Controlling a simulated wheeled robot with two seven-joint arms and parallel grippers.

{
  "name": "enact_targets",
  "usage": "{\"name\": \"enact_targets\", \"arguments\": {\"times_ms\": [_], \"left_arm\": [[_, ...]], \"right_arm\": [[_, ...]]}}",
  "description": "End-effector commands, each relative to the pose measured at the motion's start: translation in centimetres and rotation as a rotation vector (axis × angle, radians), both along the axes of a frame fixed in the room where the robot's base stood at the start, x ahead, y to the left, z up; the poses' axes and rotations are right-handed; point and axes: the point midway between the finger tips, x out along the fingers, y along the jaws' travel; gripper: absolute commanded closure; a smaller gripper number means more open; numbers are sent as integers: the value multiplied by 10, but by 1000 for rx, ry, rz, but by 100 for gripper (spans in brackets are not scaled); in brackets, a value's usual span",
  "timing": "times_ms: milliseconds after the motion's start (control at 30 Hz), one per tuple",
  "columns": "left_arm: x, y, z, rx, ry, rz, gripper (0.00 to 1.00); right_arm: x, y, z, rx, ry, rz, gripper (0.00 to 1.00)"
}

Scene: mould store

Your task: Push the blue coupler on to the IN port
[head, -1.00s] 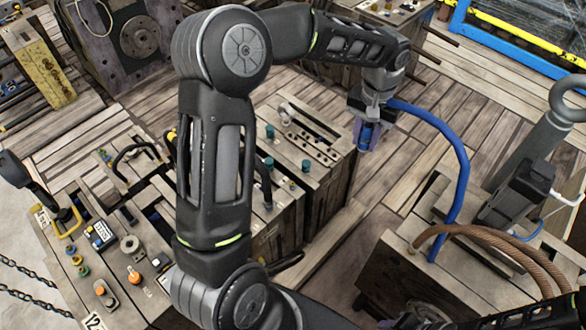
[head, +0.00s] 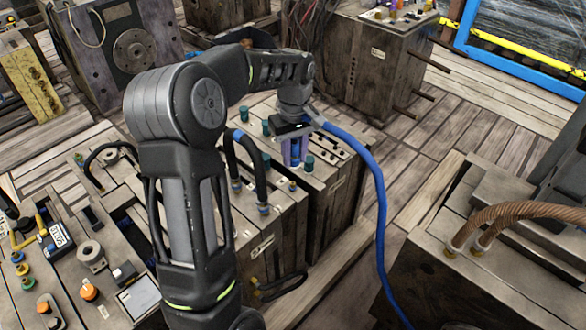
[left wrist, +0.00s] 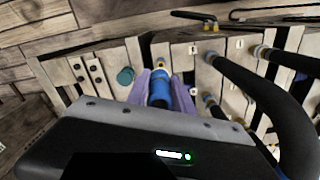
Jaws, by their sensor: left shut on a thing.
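My left gripper (head: 294,156) is shut on the blue coupler (head: 295,149), over the top of the middle wooden-looking mould block (head: 340,190). In the left wrist view the blue coupler (left wrist: 160,90) sits between the purple fingers, pointing away from the camera. A small brass-coloured piece (left wrist: 160,64) shows just beyond its end; I cannot tell whether it is the port or the coupler's nose, or whether they touch. No IN label is readable. A blue hose (head: 378,205) runs from the coupler down to the right. My right gripper is not in view.
A teal cap (head: 308,163) stands close beside the gripper, with more caps behind. A black hose (head: 252,165) arches on the left. A block with a brown rope-like hose (head: 515,212) stands at the right. Bare plank floor (head: 450,130) lies between the blocks.

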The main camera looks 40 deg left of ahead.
Motion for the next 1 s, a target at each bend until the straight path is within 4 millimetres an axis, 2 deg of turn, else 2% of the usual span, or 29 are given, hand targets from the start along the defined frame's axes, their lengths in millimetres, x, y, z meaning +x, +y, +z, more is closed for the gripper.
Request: {"name": "enact_targets", "arguments": {"times_ms": [567,1000], "left_arm": [[-1,3,-7,1,0,18,100],[-1,3,-47,0,0,17,100]], "right_arm": [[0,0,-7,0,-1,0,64],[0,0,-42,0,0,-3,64]]}}
